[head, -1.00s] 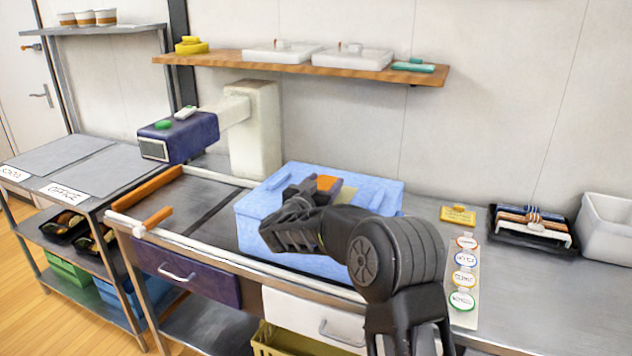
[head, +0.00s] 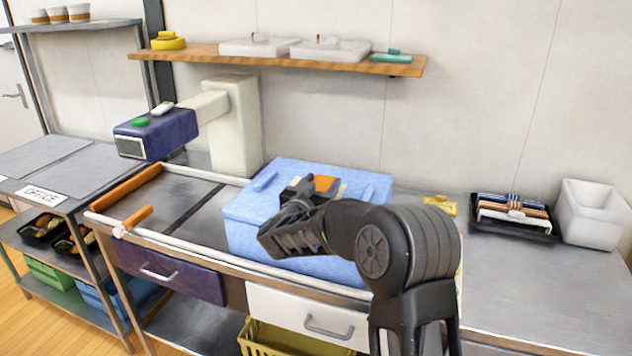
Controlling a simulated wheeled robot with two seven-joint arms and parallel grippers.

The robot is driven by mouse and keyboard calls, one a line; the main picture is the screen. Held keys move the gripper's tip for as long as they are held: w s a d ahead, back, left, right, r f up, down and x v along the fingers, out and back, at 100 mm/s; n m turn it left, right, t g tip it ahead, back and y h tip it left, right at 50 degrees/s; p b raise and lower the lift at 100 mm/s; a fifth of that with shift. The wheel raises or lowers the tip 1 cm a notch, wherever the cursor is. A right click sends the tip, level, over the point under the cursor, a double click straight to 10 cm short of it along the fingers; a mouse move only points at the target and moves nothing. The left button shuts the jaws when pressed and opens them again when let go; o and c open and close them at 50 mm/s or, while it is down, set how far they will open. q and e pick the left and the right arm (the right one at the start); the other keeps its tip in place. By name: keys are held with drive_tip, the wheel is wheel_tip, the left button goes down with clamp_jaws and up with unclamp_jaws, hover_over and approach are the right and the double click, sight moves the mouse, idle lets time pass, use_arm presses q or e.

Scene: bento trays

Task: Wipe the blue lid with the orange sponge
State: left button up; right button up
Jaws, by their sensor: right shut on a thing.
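The blue lid (head: 349,183) tops a light blue box on the steel counter, in the middle of the head view. My right gripper (head: 312,188) is over the lid and shut on the orange sponge (head: 325,183). Only a small orange patch of the sponge shows past the dark fingers. A yellowish patch shows beside it on the lid. I cannot tell whether the sponge touches the lid. My right forearm hides the front right part of the lid and box. My left gripper is not in view.
A purple machine head (head: 157,134) on a cream column stands behind left. A wooden shelf (head: 270,61) hangs above the lid. A black rack (head: 513,218) and a white bin (head: 592,213) stand right. The counter at front right is clear.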

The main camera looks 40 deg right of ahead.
drive_tip(key=shift+s, duration=0.2)
drive_tip(key=shift+a, duration=0.1)
wheel_tip(320, 180, up, 6)
drive_tip(key=p, duration=0.5)
drive_tip(key=shift+p, duration=0.3)
wheel_tip(320, 180, up, 3)
drive_tip(key=p, duration=0.3)
idle(0.8)
